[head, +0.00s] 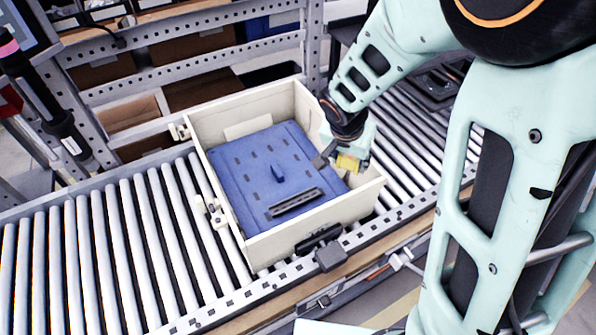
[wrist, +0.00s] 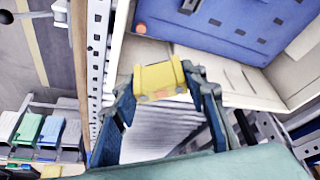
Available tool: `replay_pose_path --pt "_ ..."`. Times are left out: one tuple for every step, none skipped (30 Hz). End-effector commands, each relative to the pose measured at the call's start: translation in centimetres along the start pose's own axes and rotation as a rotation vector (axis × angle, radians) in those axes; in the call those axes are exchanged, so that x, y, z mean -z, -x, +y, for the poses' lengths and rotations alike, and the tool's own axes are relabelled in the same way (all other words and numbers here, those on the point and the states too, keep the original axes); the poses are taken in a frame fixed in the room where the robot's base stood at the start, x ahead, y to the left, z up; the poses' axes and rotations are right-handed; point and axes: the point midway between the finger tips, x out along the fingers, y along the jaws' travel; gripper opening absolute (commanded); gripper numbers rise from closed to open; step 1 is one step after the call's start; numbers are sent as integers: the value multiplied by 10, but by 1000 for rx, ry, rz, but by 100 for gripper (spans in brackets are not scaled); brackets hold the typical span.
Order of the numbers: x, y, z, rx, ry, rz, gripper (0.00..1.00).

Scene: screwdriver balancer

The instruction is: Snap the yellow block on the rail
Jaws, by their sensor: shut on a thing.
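The yellow block (head: 348,162) is between the fingers of my gripper (head: 340,158), above the right side of the open cream box (head: 287,236). In the wrist view the yellow block (wrist: 160,80) sits between both fingertips of my gripper (wrist: 160,84), which is shut on it. The rail is most likely the dark ribbed strip (head: 296,202) on the blue panel (head: 240,172) inside the box, toward its front. The block is apart from this strip, up and to its right. A dark part (wrist: 190,5) on the blue panel shows at the top of the wrist view.
The box stands on a roller conveyor (head: 110,250) with a perforated metal side rail (head: 200,318). Its walls rise around the blue panel. Shelves with bins (head: 205,90) are behind. Colored bins (wrist: 50,132) show at the wrist view's left.

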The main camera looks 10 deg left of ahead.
Motion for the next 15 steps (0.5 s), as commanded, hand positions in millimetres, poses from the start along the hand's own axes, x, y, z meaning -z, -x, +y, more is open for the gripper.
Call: replay_pose_path --pt "-8 -10 -10 -12 -22 -1 22" --pt "-12 -14 -14 -21 -43 -1 22" --pt "-16 -19 -21 -33 -70 -1 22" --pt "-20 -23 -26 -42 -94 0 22" --pt "-24 -27 -31 -53 -117 -1 22" --pt "-29 -33 -39 -66 -152 -1 22" --pt "-34 -37 -45 -77 -178 -1 22" --pt "-38 -41 -51 -88 -206 -1 22" --pt "-44 -47 -59 -104 -244 0 22" --pt "-48 -52 -65 -116 -274 0 22" --pt "-53 -56 -71 -128 -302 -1 22" --pt "-59 -61 -79 -144 -341 -1 22" --pt "-63 -65 -85 -154 -369 -1 22" --pt "-67 -68 -90 -165 -395 -1 22" --pt "-72 -72 -97 -178 -427 -1 22"
